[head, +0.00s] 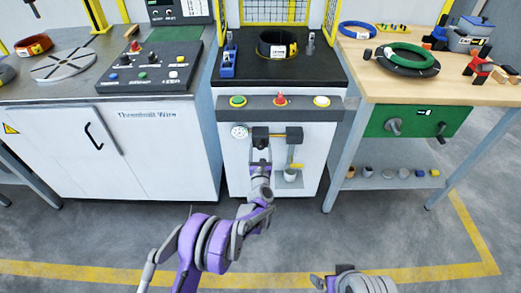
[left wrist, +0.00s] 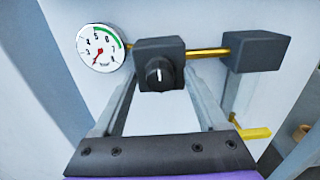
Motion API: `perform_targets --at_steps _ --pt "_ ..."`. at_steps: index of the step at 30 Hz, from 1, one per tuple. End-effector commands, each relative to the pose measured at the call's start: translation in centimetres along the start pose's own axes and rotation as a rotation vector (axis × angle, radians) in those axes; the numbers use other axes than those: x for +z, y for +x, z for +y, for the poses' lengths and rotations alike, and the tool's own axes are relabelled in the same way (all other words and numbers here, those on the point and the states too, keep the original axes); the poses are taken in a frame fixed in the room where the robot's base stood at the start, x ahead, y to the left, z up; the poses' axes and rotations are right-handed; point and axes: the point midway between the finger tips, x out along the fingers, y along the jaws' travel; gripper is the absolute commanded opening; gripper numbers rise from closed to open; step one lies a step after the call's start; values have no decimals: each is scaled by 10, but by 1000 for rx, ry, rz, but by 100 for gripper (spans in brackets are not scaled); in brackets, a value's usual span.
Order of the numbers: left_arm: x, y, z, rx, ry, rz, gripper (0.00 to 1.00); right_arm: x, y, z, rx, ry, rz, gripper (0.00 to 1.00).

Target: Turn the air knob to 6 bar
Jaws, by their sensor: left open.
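The air knob (left wrist: 158,72) is a black round knob with a white mark pointing about straight up, on a black regulator block (left wrist: 158,48). The block also shows in the head view (head: 261,132), on the white front of the middle station. The pressure gauge (left wrist: 100,48) beside it has a green arc and a red needle pointing to the lower left, at the low end; the exact value is too small to read. It also shows in the head view (head: 239,131). My left gripper (head: 260,151) is open, its fingers reaching up on either side of the knob.
A brass pipe (left wrist: 208,53) links the regulator to a second black block (left wrist: 256,52). A yellow lever (left wrist: 253,134) sits below it. A wooden bench (head: 448,88) stands right, a white cabinet (head: 140,160) left.

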Motion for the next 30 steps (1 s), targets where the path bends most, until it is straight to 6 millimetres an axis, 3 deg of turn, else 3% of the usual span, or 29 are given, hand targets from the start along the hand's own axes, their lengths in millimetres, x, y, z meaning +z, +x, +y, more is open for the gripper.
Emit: perform_targets --at_steps 3,15,30 --pt "0 0 0 0 0 0 73 0 0 0 0 0 0 100" --pt "0 0 0 0 0 0 1 0 0 0 0 0 0 100" --pt "-1 0 0 0 106 0 0 2 7 0 0 0 -2 100"
